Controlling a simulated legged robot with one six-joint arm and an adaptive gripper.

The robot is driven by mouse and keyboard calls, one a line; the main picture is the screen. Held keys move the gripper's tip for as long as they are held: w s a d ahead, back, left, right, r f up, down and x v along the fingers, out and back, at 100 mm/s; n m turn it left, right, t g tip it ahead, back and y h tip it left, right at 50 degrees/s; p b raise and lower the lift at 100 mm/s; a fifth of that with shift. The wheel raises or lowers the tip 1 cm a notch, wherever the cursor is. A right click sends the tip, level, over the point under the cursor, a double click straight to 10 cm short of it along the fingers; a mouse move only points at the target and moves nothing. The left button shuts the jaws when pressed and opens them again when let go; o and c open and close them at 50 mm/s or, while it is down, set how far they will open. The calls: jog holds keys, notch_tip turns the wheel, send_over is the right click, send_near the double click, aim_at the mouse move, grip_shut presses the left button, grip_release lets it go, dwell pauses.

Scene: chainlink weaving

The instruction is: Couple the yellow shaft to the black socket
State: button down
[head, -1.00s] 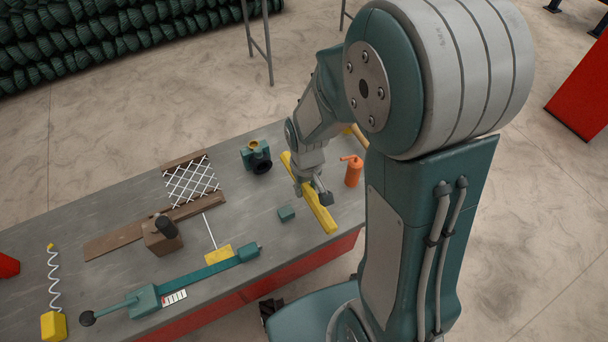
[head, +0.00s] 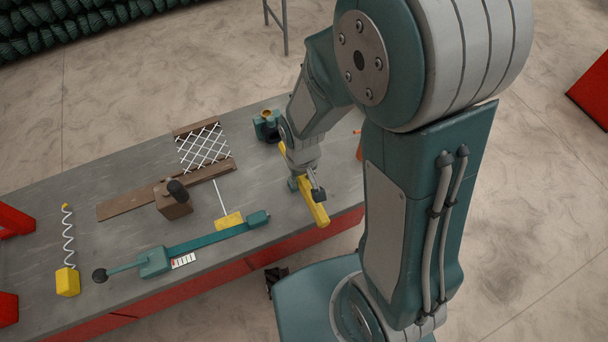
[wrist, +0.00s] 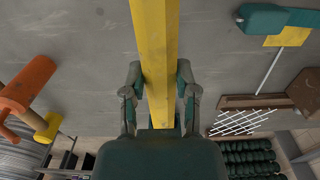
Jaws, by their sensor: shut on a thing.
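The yellow shaft (head: 318,210) is a long, straight bar. My gripper (head: 305,184) is shut on it. In the wrist view the shaft (wrist: 157,50) runs between the two fingers of my gripper (wrist: 160,85) and out of the top of the picture. The black socket (head: 271,137) is on a teal fixture (head: 265,122) behind my gripper, partly hidden by my arm.
The grey table (head: 130,185) also holds a white mesh (head: 203,147), a brown block with a dark knob (head: 174,205), a long teal tool (head: 205,240) and a yellow block with a coil (head: 67,282).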

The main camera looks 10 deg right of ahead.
jog(key=shift+w, duration=0.1)
jog(key=shift+w+a+f, duration=0.2)
jog(key=shift+w+f, duration=0.6)
jog(key=shift+w, duration=0.1)
jog(key=shift+w+a+f, duration=0.15)
jog(key=shift+w+f, duration=0.7)
jog(key=shift+w, duration=0.05)
jog(key=shift+w+a+f, duration=0.2)
jog(key=shift+w+f, duration=0.6)
jog(key=shift+w, duration=0.1)
jog(key=shift+f, duration=0.45)
jog(key=shift+w+a, duration=0.1)
jog(key=shift+w, duration=0.65)
jog(key=shift+w+a, duration=0.1)
jog(key=shift+w, duration=0.2)
jog(key=shift+w+a, duration=0.1)
jog(key=shift+w, duration=0.5)
jog(key=shift+w, duration=0.3)
jog(key=shift+w+a, duration=0.1)
jog(key=shift+w, duration=0.2)
